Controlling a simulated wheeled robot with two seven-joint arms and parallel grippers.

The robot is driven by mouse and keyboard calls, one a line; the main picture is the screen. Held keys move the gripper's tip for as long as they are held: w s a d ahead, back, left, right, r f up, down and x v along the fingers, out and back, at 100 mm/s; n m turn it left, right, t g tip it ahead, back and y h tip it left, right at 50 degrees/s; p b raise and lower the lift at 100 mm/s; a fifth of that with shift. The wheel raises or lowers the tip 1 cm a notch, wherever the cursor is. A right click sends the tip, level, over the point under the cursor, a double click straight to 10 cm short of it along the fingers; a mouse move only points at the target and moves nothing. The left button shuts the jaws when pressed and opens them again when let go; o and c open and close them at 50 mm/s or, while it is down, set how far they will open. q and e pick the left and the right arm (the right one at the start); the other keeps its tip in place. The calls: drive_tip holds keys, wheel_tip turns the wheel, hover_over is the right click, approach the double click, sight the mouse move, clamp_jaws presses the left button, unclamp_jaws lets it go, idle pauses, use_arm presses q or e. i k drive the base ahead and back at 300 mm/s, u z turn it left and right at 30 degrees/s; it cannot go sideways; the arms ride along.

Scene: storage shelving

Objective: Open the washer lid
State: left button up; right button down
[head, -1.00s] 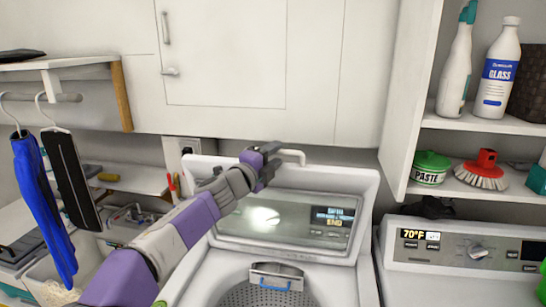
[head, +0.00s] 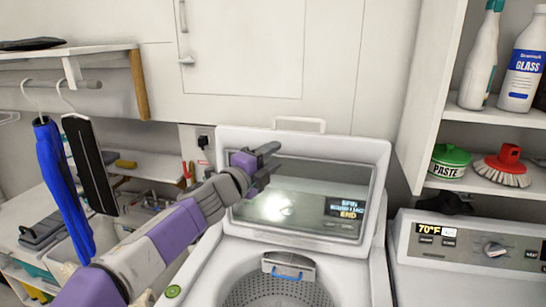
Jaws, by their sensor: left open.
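The washer (head: 210,268) stands in the middle, with its drum (head: 275,291) showing. Its lid (head: 383,165) is raised and leans back upright, with a white handle (head: 300,121) along its top edge. A lit display shows through the lid's clear window. My left gripper (head: 270,162) is open and empty, in front of the lid's upper left part and below the handle. I cannot tell whether it touches the lid. My right gripper is not in view.
White cabinets (head: 250,50) hang above the washer. A second machine (head: 470,245) with a dial stands close at the right, below shelves with bottles, a green paste tub (head: 449,162) and a red brush (head: 503,167). Hanging clothes (head: 62,190) are at the left.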

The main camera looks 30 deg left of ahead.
sight(374, 154)
drive_tip(key=k, duration=1)
